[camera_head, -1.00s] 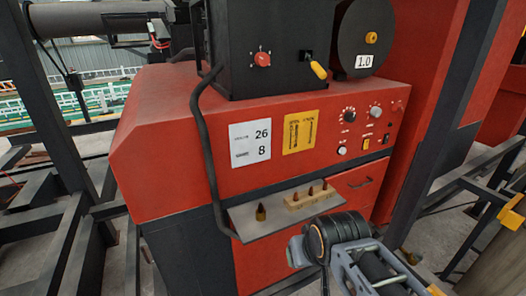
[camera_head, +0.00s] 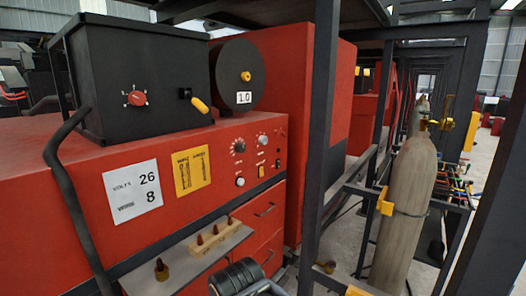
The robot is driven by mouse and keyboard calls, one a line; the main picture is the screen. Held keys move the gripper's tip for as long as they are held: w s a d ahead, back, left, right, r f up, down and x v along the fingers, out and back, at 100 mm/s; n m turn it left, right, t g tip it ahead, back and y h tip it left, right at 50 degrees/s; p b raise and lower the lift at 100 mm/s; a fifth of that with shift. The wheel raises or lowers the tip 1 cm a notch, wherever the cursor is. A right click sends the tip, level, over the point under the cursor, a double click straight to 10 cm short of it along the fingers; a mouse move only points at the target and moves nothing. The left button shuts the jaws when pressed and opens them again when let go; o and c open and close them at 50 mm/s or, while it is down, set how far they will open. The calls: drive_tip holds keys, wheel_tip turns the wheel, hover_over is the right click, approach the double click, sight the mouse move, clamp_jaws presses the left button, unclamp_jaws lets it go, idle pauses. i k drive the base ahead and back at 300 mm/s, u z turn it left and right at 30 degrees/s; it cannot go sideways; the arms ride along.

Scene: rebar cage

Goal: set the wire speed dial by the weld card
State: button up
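The white weld card (camera_head: 133,191) on the red welder front reads VOLTS 26 and WIRE 8. A red knob (camera_head: 137,98) with marks around it sits on the black feeder box (camera_head: 150,70). On the welder's panel are a black dial (camera_head: 239,147) ringed by pale marks, a silver knob (camera_head: 263,141) beside it and a white knob (camera_head: 240,182) below. Their labels are too small to read, so I cannot tell which is the wire speed dial or its setting. Part of my arm shows at the bottom edge; my gripper is not in view.
A yellow-handled lever (camera_head: 200,104) and a spool marked 1.0 (camera_head: 238,75) stand above the panel. A shelf (camera_head: 180,262) with a wooden block of tips (camera_head: 215,237) juts out below. A dark post (camera_head: 321,130) and gas cylinder (camera_head: 403,205) stand right.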

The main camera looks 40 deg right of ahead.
sight(263, 140)
drive_tip(key=z, duration=0.7)
drive_tip(key=k, duration=0.95)
drive_tip(key=z, duration=1.1)
drive_tip(key=i, duration=1.15)
drive_tip(key=u, duration=0.8)
